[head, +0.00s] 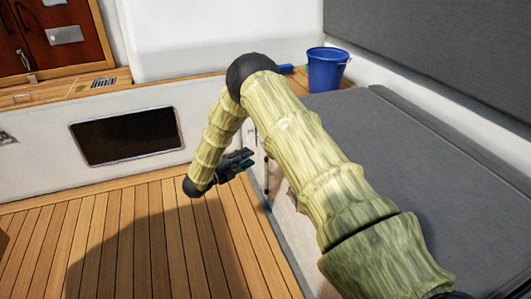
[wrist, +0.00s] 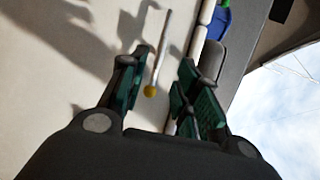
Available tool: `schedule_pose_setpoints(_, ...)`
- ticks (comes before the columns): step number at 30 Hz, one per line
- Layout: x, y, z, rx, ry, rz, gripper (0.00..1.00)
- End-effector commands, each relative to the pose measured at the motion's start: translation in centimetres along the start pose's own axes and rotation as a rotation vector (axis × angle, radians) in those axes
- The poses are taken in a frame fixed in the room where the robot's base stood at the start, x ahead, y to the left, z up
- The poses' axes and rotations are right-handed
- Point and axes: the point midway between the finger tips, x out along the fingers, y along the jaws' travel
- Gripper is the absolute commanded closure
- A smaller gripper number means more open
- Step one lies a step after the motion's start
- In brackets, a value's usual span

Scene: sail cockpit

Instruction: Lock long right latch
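The bar and knob show in the gap between the fingers, nearer the left one. I cannot tell the depth between the fingers and the bar. In the head view my gripper (head: 237,164) is in front of the seat locker's side, and my arm hides much of that side.
A grey-cushioned seat (head: 430,190) extends on the right. A blue bucket (head: 327,69) stands at the back. A wooden deck (head: 130,240) lies open at left. The white wall has a dark window (head: 125,136). A wooden cabinet (head: 55,38) is at the upper left.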

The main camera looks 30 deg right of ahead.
Motion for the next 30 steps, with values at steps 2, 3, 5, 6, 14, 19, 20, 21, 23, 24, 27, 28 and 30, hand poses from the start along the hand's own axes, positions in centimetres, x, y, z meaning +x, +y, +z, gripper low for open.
schedule_pose_setpoints(2, 0.7, 0.0, 0.0, 0.002, 0.003, -0.001, 0.68)
schedule_pose_setpoints(3, 1.1, 0.1, -0.1, 0.002, 0.004, -0.001, 0.68)
schedule_pose_setpoints(5, 1.9, 0.1, -0.1, 0.002, 0.004, 0.0, 0.68)
schedule_pose_setpoints(6, 2.5, 0.1, -0.1, 0.002, 0.003, 0.0, 0.68)
schedule_pose_setpoints(14, 6.7, 0.2, -0.1, 0.0, 0.002, 0.0, 0.68)
schedule_pose_setpoints(19, 8.9, 0.1, 0.0, 0.001, 0.001, 0.001, 0.68)
schedule_pose_setpoints(20, 9.2, 0.1, 0.0, 0.001, 0.001, 0.0, 0.68)
schedule_pose_setpoints(21, 9.6, 0.1, 0.0, 0.0, 0.001, 0.0, 0.68)
schedule_pose_setpoints(23, 10.0, 0.0, 0.0, 0.0, 0.0, 0.0, 0.68)
schedule_pose_setpoints(24, 10.2, 0.0, 0.0, -0.001, 0.0, 0.0, 0.68)
schedule_pose_setpoints(27, 10.5, 0.0, 0.0, -0.001, -0.001, 0.0, 0.68)
schedule_pose_setpoints(28, 10.5, 0.0, 0.0, -0.001, -0.001, 0.0, 0.68)
schedule_pose_setpoints(30, 10.6, 0.0, 0.0, -0.001, -0.001, 0.0, 0.68)
